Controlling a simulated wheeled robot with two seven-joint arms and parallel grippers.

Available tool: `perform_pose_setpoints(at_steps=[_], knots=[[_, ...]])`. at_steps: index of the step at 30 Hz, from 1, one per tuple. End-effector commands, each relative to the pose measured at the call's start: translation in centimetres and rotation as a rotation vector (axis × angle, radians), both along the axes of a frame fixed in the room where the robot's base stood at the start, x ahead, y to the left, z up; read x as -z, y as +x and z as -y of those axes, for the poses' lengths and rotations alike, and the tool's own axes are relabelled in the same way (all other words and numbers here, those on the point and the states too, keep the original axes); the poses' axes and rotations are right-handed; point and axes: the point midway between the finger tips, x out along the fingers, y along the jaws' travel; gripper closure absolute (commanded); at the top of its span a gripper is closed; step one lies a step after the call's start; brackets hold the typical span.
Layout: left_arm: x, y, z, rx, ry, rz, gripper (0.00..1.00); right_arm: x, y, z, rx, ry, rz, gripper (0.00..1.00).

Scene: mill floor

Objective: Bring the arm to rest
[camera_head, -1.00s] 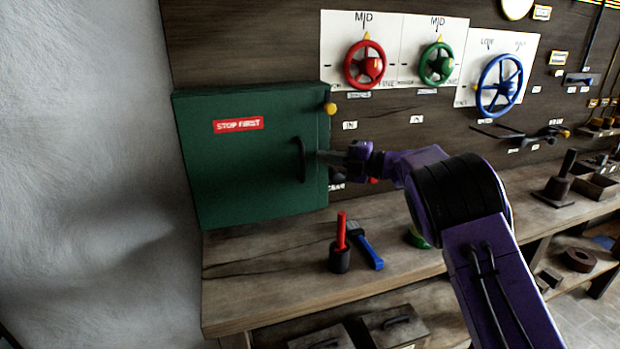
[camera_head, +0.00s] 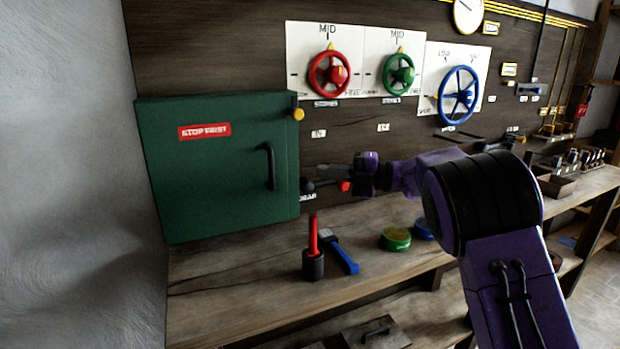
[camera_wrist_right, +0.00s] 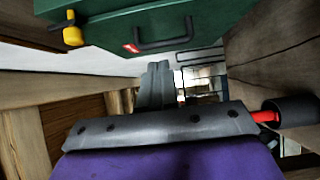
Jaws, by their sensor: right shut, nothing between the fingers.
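My right arm comes in from the right in the head view. Its gripper (camera_head: 322,172) is shut and empty, pointing left, in front of the wall just right of the green cabinet (camera_head: 220,205). The fingers also show in the wrist view (camera_wrist_right: 155,84). A gap separates them from the cabinet's black handle (camera_head: 269,166), which also shows in the wrist view (camera_wrist_right: 165,46). The cabinet door looks shut and carries a red "STOP FIRST" label (camera_head: 204,131). My left gripper is not in view.
Below the arm, the wooden bench (camera_head: 215,285) holds a red-handled tool in a black pot (camera_head: 313,265), a blue-handled tool (camera_head: 343,257) and a green round tin (camera_head: 395,239). Red (camera_head: 329,74), green (camera_head: 399,75) and blue (camera_head: 459,95) handwheels are on the wall above.

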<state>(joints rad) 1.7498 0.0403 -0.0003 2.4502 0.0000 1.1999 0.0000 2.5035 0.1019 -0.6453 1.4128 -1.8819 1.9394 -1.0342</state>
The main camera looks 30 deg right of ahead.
Motion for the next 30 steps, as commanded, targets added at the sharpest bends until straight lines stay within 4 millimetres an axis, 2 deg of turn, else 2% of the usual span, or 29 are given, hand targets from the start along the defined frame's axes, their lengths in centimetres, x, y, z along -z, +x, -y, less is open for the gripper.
perform_pose_setpoints(at_steps=[3,6,13,15,21,30], knots=[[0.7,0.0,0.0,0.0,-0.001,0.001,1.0,0.1,-1.7,1.7,0.007,0.002,0.002,1.0],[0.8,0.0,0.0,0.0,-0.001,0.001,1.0,0.0,-2.4,2.3,0.006,0.001,0.001,1.0],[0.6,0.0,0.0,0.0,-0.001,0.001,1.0,-0.2,-2.5,2.3,0.002,0.0,0.0,1.0],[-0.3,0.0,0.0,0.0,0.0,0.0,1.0,-1.2,-2.5,2.3,0.002,-0.001,0.001,1.0],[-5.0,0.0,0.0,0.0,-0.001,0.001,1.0,-5.8,-2.5,2.2,0.002,0.0,0.0,1.0],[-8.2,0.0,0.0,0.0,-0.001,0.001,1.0,-9.0,-2.4,2.2,0.001,0.0,0.0,1.0]])
